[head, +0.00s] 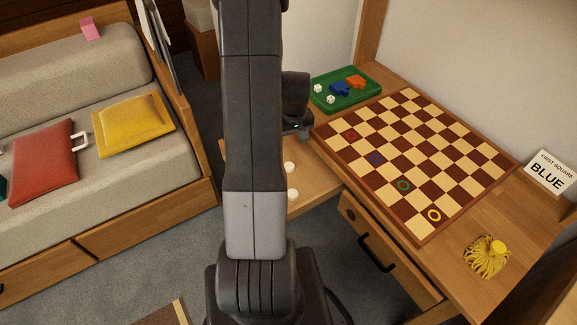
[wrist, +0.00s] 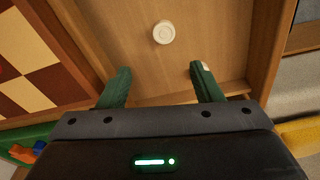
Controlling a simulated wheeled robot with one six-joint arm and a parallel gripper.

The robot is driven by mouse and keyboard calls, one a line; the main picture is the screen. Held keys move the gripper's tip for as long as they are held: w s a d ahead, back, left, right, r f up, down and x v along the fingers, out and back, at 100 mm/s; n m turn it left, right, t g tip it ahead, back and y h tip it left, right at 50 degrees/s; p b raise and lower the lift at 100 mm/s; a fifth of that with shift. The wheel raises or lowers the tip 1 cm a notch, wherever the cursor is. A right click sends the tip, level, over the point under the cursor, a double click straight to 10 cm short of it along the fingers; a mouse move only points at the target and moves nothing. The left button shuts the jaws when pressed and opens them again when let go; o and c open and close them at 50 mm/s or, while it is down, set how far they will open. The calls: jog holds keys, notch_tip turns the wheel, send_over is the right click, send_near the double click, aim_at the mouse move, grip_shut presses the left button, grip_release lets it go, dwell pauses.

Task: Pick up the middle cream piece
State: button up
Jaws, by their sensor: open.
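Two round cream pieces show in the head view, one (head: 289,167) farther back and one (head: 292,194) nearer, on a light wooden surface left of the checkered board. My arm may hide others, so I cannot tell which is the middle one. In the wrist view one cream piece (wrist: 164,32) lies flat on the wood near the top centre. My gripper (wrist: 161,82) is open with its green fingers apart and nothing between them. The piece is beyond the fingertips, roughly midway between them.
The checkered board (head: 425,160) with coloured rings lies to the right. A green tray (head: 373,92) with dice and blue and orange pieces is behind it. A sign reading "FIRST SQUARE BLUE" (head: 549,174) and a yellow tasselled object (head: 488,256) are at right. Wooden edges flank the piece's surface.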

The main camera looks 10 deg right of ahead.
send_over(291, 164)
notch_tip(291, 164, down, 6)
jog(key=shift+a+r, duration=0.1)
jog(key=f, duration=0.4)
jog(key=shift+s+a+f+b, duration=0.15)
jog(key=shift+s+a+b, duration=0.15)
jog(key=shift+s+b, duration=0.1)
jog(key=shift+w+f, duration=0.1)
jog(key=shift+f, duration=0.5)
jog(key=c, duration=1.1)
